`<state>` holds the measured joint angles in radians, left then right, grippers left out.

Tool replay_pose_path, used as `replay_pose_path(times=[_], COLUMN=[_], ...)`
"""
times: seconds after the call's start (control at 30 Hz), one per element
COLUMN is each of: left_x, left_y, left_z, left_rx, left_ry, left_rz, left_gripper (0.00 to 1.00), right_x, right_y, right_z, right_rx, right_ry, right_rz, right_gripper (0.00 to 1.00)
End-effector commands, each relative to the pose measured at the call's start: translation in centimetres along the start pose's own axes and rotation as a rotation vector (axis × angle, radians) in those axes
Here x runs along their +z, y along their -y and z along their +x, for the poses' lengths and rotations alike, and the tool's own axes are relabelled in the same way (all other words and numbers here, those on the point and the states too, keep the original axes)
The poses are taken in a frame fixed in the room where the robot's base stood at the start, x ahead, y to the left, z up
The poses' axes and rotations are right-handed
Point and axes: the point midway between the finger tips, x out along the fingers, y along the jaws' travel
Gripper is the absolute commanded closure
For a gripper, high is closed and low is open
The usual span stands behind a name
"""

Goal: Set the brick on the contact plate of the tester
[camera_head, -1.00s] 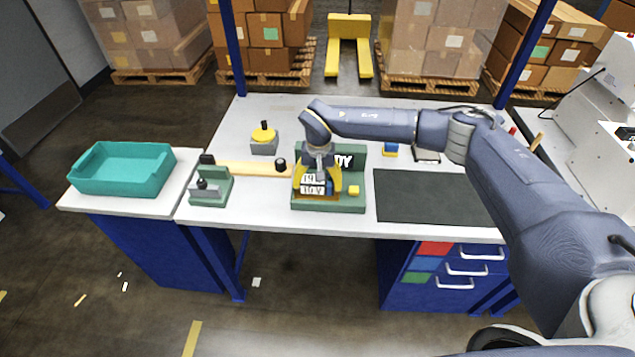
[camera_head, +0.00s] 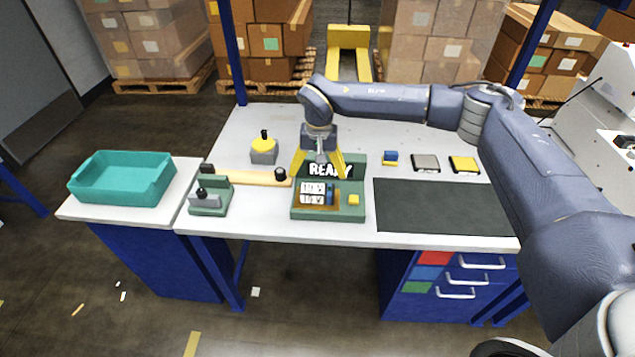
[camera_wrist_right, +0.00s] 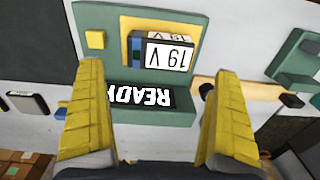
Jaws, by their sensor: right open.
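The tester (camera_head: 360,174) is a green unit on the table with a raised back bearing a READY sign; it also shows in the right wrist view (camera_wrist_right: 85,18). The brick (camera_head: 312,188), dark blue with white labels, one reading 19 V in the wrist view (camera_wrist_right: 146,50), rests on the tester's orange contact plate (camera_wrist_right: 190,22). The plate's rim shows around part of the brick; its middle is hidden. My right gripper (camera_head: 319,172) is open and empty, above and behind the brick near the sign, apart from the brick. My left gripper is out of view.
A yellow button (camera_head: 353,199) is on the tester's right. A black mat (camera_head: 440,205) lies right, with small blocks behind it. A teal tray (camera_head: 122,180) is farther left.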

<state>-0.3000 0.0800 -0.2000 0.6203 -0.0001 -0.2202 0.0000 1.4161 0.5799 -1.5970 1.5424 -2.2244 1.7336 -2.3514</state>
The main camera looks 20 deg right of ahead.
Motion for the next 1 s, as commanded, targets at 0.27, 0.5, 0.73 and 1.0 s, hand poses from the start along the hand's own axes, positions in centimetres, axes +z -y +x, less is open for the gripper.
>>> replay_pose_path(times=[0.27,0.5,0.73,1.0], left_x=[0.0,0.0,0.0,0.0], left_y=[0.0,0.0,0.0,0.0], left_z=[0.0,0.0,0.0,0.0], left_rx=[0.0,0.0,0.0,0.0], left_ry=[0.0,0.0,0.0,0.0], left_rz=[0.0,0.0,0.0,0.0], left_gripper=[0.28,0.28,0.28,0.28], right_x=[0.0,0.0,0.0,0.0], right_y=[0.0,0.0,0.0,0.0], right_z=[-2.8,-3.4,-3.4,-3.4], right_rx=[-0.001,0.0,0.0,0.0], right_ry=[0.0,0.001,0.001,0.0], right_rz=[-0.001,0.0,0.0,0.0], right_gripper=[0.0,0.0,0.0,0.0])
